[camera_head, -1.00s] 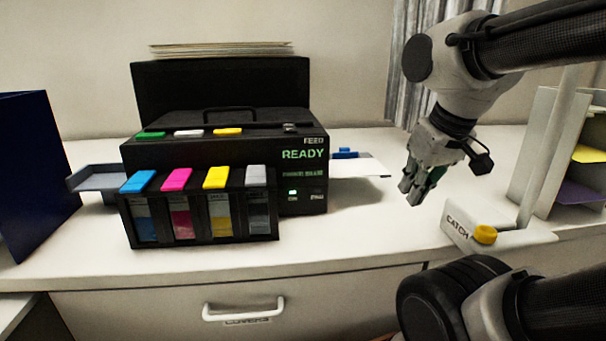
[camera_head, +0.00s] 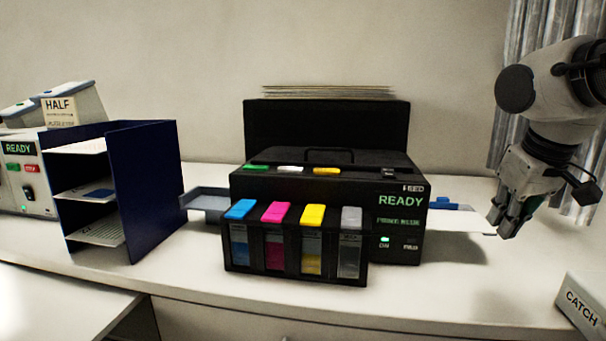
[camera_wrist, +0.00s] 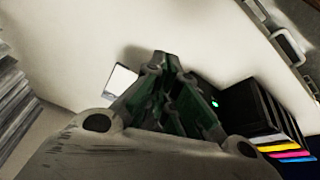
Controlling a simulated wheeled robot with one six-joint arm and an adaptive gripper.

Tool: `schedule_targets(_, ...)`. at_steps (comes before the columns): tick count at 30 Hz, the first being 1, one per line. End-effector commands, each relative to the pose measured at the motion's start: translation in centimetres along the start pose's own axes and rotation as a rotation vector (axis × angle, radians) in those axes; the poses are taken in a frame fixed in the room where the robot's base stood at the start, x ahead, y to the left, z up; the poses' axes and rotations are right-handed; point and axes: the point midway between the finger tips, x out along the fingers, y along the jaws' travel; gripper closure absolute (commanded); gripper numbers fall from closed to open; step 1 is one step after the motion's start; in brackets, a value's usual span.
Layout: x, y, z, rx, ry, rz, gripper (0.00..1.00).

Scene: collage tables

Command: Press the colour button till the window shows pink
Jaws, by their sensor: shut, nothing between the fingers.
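My gripper (camera_head: 506,222) is shut and empty, pointing down at the right, just beside the black printer's right side tray; its fingers also show in the wrist view (camera_wrist: 165,85). The black printer (camera_head: 300,186) stands mid-table with a green READY on its front. Green, white and yellow keys (camera_head: 327,171) sit on its top edge. Blue, magenta, yellow and grey cartridges (camera_head: 276,212) stand in front. A pale machine (camera_head: 38,205) at the far left has its own READY window (camera_head: 18,149) with green and red buttons. I cannot tell which is the colour button; no window shows pink.
A dark blue shelf rack (camera_head: 148,190) stands between the pale machine and the printer. A white CATCH box (camera_head: 583,305) is at the lower right. The white tabletop (camera_head: 470,285) is clear in front of my gripper.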

Motion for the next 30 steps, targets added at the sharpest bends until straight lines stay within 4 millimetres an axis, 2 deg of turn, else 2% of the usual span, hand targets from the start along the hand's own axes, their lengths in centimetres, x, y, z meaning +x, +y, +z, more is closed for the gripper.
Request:
schedule_targets(1,-0.4,-0.7,-2.3,-0.050,0.004,0.009,1.00)
schedule_targets(3,-1.1,-1.8,-5.5,-0.112,0.019,0.029,1.00)
schedule_targets(8,-2.6,-5.6,-12.5,-0.241,0.065,0.071,1.00)
schedule_targets(12,-3.9,-10.1,-17.7,-0.342,0.119,0.101,1.00)
schedule_targets(15,-4.8,-13.9,-20.9,-0.409,0.161,0.117,1.00)
schedule_targets(22,-7.1,-23.5,-26.2,-0.541,0.272,0.142,1.00)
schedule_targets(27,-8.6,-29.6,-28.1,-0.607,0.343,0.147,1.00)
schedule_targets(30,-9.3,-32.0,-28.6,-0.631,0.372,0.149,1.00)
